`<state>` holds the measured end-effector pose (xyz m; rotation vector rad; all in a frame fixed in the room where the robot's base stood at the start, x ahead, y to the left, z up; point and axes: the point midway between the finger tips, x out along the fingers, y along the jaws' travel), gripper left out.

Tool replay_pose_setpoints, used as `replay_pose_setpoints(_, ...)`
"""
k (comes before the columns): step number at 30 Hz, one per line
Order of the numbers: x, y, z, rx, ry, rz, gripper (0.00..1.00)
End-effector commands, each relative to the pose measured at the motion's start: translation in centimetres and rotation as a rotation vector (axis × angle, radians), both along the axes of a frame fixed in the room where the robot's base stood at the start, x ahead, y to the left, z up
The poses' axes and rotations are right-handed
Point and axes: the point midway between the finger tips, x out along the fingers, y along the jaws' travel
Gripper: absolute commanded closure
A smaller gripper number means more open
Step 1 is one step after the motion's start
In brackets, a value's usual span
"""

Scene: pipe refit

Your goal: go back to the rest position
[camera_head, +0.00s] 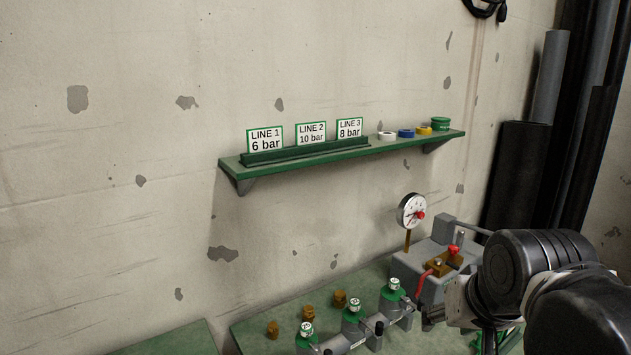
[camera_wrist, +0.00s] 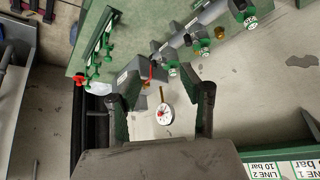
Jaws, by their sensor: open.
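My gripper (camera_wrist: 162,100) is open in the wrist view, with its two dark fingers well apart and nothing between the tips. A white round gauge (camera_wrist: 165,115) appears between the fingers in that picture, below them and apart from them. In the head view my black arm (camera_head: 535,285) reaches in from the right over the right end of the bench. The fingers cannot be made out clearly there. The same gauge (camera_head: 411,211) stands upright on a brass stem, left of my arm, with a red spot on its dial.
Several green-capped valves (camera_head: 352,304) line the green bench (camera_head: 270,313). A green wall shelf (camera_head: 300,165) holds three line cards and tape rolls. Dark pipes (camera_head: 515,175) stand at the right.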

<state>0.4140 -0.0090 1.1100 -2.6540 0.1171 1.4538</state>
Motion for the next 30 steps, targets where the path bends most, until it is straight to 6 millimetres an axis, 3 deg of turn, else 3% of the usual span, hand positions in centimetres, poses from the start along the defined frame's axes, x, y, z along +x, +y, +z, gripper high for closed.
replay_pose_setpoints(3, -2.5, 0.5, -2.2, -0.031, -0.025, 0.059, 0.6)
replay_pose_setpoints(9, -4.4, 0.9, -4.3, -0.061, -0.049, 0.113, 0.6)
replay_pose_setpoints(30, -4.6, 0.9, -4.5, -0.065, -0.053, 0.12, 0.6)
